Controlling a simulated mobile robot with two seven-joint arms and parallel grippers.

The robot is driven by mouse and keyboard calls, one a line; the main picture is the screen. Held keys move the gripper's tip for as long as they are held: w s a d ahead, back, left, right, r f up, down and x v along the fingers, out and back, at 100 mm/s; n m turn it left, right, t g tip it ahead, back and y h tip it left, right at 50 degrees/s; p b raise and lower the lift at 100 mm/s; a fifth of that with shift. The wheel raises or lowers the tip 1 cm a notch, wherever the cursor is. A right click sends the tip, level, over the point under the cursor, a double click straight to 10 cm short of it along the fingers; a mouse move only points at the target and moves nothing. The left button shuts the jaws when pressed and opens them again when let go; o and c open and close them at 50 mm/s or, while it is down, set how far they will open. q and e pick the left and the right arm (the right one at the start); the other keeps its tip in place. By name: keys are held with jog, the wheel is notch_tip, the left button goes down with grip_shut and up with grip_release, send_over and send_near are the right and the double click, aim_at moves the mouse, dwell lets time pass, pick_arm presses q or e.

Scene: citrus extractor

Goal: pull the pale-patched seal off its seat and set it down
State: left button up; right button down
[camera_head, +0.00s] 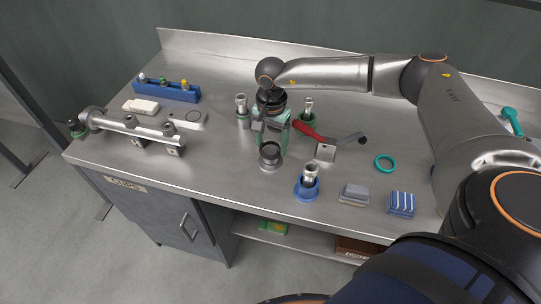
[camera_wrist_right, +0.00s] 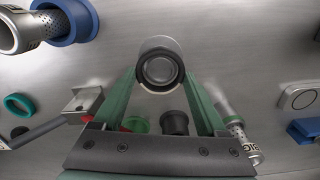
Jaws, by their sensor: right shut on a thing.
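A dark ring, which I take to be the seal (camera_head: 269,148), is at the top of a short metal cylinder (camera_head: 271,162) near the middle of the bench. In the right wrist view the dark ring (camera_wrist_right: 160,67) lies between the green fingertips, with the metal cylinder (camera_wrist_right: 160,43) behind it. My right gripper (camera_head: 273,139) comes down from behind and is shut on the ring. I cannot tell whether the ring still touches the cylinder. My left gripper is not in view.
A blue rack (camera_head: 172,93) and a metal bar (camera_head: 132,127) are left.

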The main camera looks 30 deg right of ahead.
jog(key=shift+r, duration=1.05)
jog(key=shift+r, duration=0.15)
jog(key=shift+r, duration=1.9)
